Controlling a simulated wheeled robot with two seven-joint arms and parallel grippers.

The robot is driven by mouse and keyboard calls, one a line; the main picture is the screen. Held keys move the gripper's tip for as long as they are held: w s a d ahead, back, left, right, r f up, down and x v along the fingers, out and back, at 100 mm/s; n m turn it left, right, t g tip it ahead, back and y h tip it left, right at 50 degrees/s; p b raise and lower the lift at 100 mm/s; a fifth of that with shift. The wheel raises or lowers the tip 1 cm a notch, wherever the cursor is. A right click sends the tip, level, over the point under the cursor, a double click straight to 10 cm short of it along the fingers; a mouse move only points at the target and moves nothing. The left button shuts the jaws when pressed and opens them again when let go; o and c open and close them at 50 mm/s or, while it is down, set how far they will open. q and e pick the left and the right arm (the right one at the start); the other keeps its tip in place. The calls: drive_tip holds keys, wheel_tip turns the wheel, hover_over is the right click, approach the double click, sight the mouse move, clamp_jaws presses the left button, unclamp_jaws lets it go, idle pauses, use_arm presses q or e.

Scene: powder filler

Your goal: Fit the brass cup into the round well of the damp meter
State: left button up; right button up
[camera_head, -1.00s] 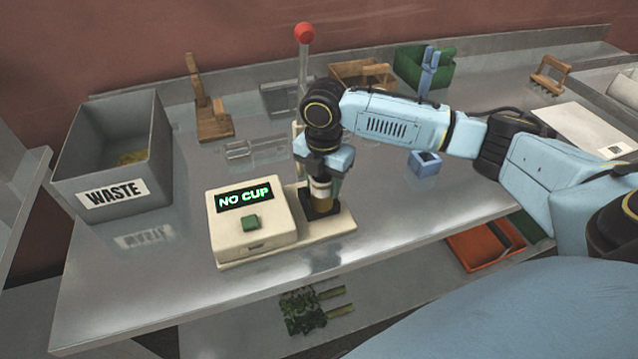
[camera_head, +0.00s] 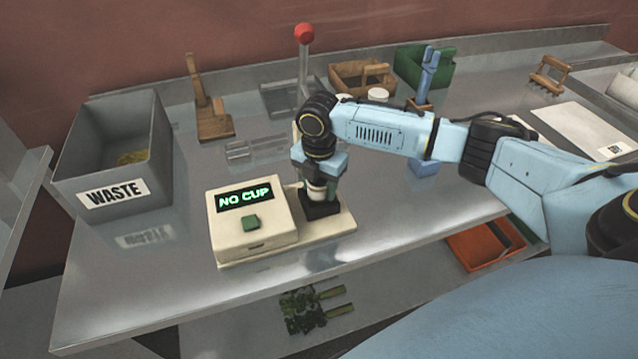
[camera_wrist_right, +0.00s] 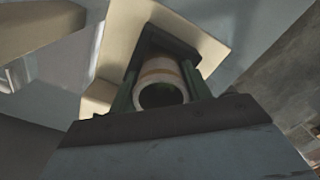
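The damp meter (camera_head: 253,240) is a cream box with a green button and a display reading "NO CUP". A black block (camera_head: 320,209) stands on its base plate at the right. My right gripper (camera_head: 318,184) is directly above this block. It is shut on the pale cup (camera_head: 316,193), whose lower part is hidden by the block. In the right wrist view the cup (camera_wrist_right: 162,86), white with a tan band, sits between the green fingers, over the dark block (camera_wrist_right: 165,45). The round well's opening is hidden, so I cannot tell whether the cup is fully seated. My left gripper is not in view.
A grey waste bin (camera_head: 80,160) stands at the left. A red-knobbed lever (camera_head: 304,36) rises behind my gripper. Wooden and green boxes (camera_head: 440,72) stand at the back. The table front left of the meter is clear.

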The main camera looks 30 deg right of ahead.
drive_tip(key=o, duration=0.3)
drive_tip(key=shift+o, duration=0.2)
wheel_tip(320, 180, up, 12)
drive_tip(key=shift+r, duration=0.15)
idle(0.7)
